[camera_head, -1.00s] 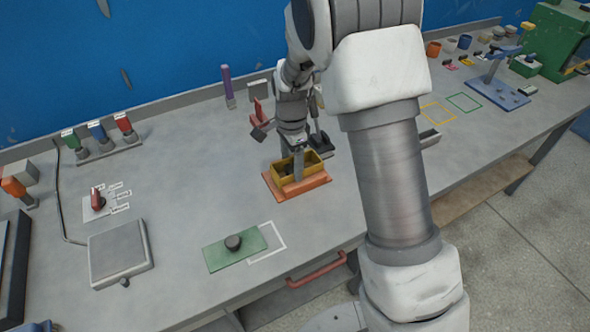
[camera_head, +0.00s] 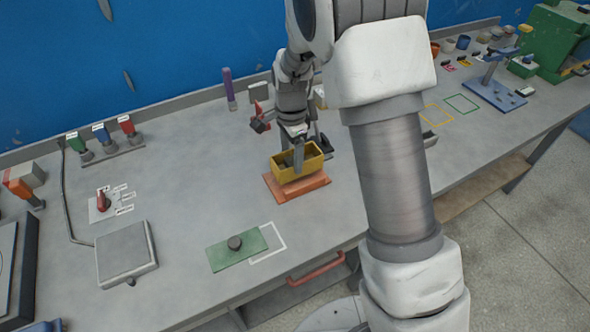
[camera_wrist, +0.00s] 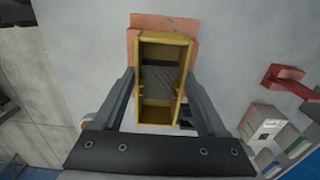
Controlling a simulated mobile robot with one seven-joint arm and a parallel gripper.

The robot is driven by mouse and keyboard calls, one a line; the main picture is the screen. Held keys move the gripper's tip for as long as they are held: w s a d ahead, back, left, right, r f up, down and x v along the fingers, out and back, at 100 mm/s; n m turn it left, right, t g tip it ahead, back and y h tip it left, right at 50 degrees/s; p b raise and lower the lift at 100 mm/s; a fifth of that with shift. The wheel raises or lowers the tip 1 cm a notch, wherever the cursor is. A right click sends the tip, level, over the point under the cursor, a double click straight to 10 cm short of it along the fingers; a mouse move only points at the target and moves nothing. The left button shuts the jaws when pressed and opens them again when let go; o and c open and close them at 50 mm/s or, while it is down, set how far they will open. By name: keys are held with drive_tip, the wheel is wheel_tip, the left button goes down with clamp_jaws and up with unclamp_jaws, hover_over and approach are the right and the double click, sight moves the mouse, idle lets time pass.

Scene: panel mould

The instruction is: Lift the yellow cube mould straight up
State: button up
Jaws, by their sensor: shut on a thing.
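The yellow cube mould (camera_head: 312,163) is an open-topped box with inner compartments, held above an orange base plate (camera_head: 300,192). My gripper (camera_head: 299,158) is shut on the mould. In the wrist view the mould (camera_wrist: 163,38) sits between my gripper's two fingers (camera_wrist: 162,95), one along each long side. A grey surface shows inside the mould's middle. The orange plate (camera_wrist: 137,24) shows behind the mould's far end. My arm hides part of the bench to the right of the mould.
A green plate with a dark knob (camera_head: 222,259) lies in front, beside a white outline. A grey square scale (camera_head: 125,252) stands at left.

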drive_tip(key=shift+r+p, duration=1.25)
drive_tip(key=shift+r, duration=0.6)
